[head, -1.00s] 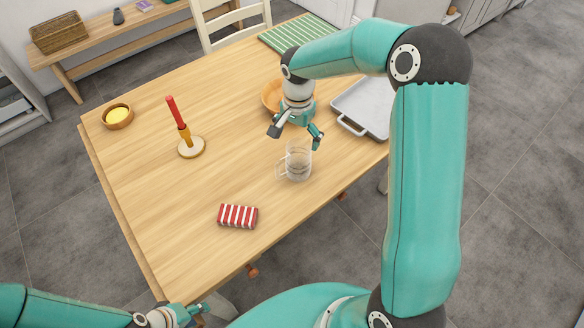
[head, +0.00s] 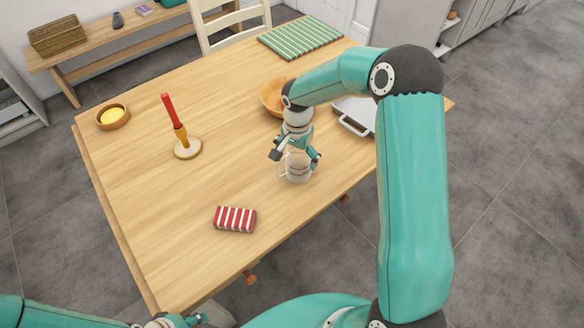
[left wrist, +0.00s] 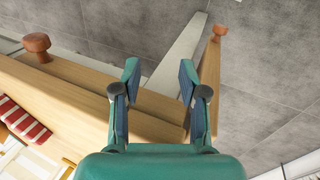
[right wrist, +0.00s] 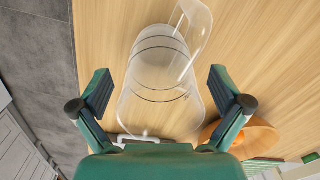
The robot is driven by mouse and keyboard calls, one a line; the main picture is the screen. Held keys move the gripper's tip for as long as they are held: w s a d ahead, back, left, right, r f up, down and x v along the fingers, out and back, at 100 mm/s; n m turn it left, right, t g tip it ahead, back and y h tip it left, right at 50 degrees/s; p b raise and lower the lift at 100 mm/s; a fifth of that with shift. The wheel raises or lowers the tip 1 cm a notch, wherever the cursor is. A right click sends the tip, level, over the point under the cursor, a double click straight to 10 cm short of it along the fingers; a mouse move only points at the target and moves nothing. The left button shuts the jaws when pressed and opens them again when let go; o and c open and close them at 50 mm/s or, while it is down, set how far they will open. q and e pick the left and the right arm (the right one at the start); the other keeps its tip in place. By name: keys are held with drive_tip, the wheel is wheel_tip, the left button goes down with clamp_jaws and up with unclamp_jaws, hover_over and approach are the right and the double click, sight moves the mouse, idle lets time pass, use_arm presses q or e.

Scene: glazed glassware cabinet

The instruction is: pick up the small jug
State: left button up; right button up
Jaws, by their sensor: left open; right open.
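The small jug (head: 299,172) is clear glass with a handle on its left side in the head view. It stands upright on the wooden table near the front right edge. My right gripper (head: 296,156) is right above the jug, with its fingers around the upper part. In the right wrist view the jug (right wrist: 163,75) lies between the two open fingers of the gripper (right wrist: 164,92), with its handle at the top. I cannot tell whether either finger touches it. My left gripper (left wrist: 158,85) is open and empty, beside the table edge, low at the head view's bottom left.
A red-and-white striped cloth bundle (head: 235,219) lies left of the jug. A candle holder (head: 188,148) with a red candle stands farther left. A wooden bowl (head: 272,98) and a grey tray (head: 353,114) lie behind the right gripper. The left middle of the table is clear.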

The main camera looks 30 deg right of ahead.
drive_tip(key=c, duration=1.4)
